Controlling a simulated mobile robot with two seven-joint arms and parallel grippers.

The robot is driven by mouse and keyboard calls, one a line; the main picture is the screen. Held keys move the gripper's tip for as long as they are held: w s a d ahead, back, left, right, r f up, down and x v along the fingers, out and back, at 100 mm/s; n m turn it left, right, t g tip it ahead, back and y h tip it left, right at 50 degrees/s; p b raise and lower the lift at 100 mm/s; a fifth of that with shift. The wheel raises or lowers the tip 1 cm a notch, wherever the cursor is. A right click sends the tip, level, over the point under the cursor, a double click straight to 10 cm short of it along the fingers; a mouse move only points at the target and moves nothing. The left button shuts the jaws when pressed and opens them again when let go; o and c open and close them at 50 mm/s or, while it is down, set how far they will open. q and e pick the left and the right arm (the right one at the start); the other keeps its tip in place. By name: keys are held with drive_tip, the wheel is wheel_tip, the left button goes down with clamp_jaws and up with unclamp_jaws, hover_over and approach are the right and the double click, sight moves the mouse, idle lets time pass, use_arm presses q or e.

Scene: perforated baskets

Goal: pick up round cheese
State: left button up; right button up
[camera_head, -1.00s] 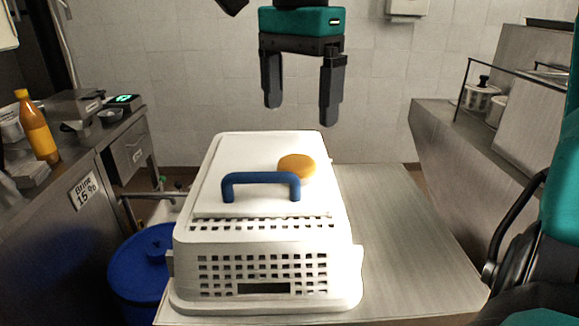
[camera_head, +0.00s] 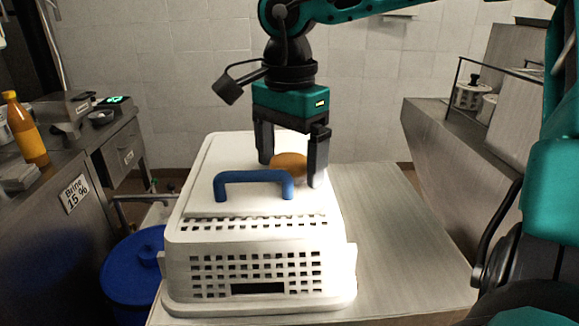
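The round cheese (camera_head: 289,165) is a small orange-yellow disc lying on the flat white lid of a perforated basket (camera_head: 255,265), just behind the lid's blue handle. My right gripper (camera_head: 289,172) points down over the cheese. Its two dark fingers stand apart, one on the left and one on the right of the cheese. The right fingertip is low by the lid and partly covers the cheese's right edge. I cannot tell whether either finger touches the cheese. My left gripper is not in view.
The blue handle (camera_head: 254,177) rises from the lid close in front of the cheese. The metal table (camera_head: 395,235) is bare to the right of the basket. A blue lidded bucket (camera_head: 132,270) stands at the left. Counters flank both sides, and an orange bottle (camera_head: 26,130) stands on the left one.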

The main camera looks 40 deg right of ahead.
sight(289, 158)
drive_tip(key=c, duration=0.9)
drive_tip(key=shift+c, duration=1.2)
drive_tip(key=shift+r, duration=0.1)
wheel_tip(289, 158, up, 20)
drive_tip(key=p, duration=0.2)
